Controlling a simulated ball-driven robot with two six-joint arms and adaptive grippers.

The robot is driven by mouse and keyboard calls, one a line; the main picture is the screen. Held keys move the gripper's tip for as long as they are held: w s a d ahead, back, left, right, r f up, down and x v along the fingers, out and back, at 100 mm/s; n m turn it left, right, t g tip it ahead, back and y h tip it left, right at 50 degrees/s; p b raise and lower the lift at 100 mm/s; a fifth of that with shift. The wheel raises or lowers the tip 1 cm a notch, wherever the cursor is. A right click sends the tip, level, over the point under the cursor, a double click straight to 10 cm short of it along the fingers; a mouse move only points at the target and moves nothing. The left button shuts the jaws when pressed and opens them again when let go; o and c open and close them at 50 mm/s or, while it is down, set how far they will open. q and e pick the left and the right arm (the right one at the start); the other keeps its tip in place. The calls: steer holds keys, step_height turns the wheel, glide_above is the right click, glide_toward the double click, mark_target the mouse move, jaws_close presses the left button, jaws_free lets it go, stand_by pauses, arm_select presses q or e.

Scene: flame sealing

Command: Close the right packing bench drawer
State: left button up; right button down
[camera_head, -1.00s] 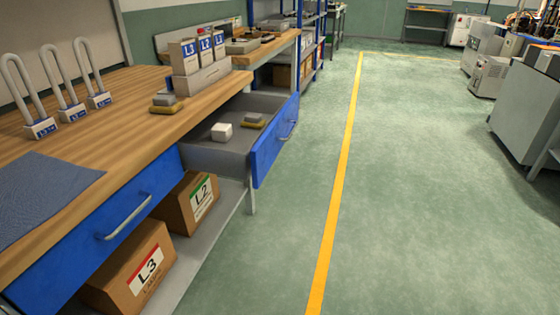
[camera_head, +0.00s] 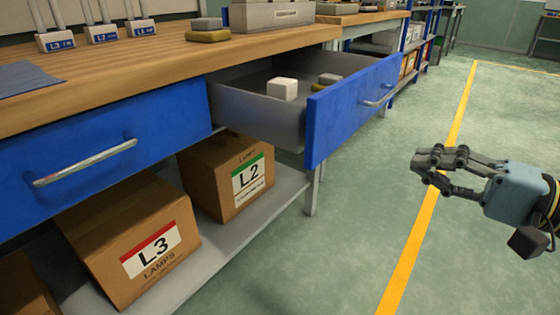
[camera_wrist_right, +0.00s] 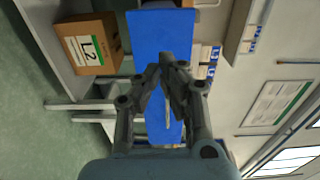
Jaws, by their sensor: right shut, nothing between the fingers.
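The right packing bench drawer (camera_head: 330,115) is pulled out, its blue front standing well away from the bench. Its silver handle (camera_head: 378,100) is on that front. Inside lie a white block (camera_head: 282,89) and a grey and yellow item (camera_head: 328,80). My right gripper (camera_head: 418,163) is shut and empty, to the right of the drawer front and apart from it, over the floor. In the right wrist view the shut fingers (camera_wrist_right: 168,62) point toward the blue drawer front (camera_wrist_right: 158,32), covering part of it. My left gripper is not in view.
The left drawer (camera_head: 95,150) is shut in the bench. Cartons marked L3 (camera_head: 130,240) and L2 (camera_head: 225,175) stand on the lower shelf. A bench leg (camera_head: 313,190) stands below the open drawer. The green floor around the yellow line (camera_head: 430,210) is clear.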

mark_target(326, 132)
steer(key=p+x, duration=0.1)
steer(key=x, duration=1.1)
steer(key=shift+w+a, duration=0.25)
steer(key=shift+w, duration=0.05)
steer(key=shift+w+a, duration=0.35)
steer(key=shift+a, duration=0.15)
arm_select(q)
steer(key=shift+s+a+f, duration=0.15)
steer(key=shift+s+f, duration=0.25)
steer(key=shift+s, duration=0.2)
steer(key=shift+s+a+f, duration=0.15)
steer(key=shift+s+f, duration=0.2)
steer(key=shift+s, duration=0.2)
arm_select(e)
steer(key=shift+f, duration=0.1)
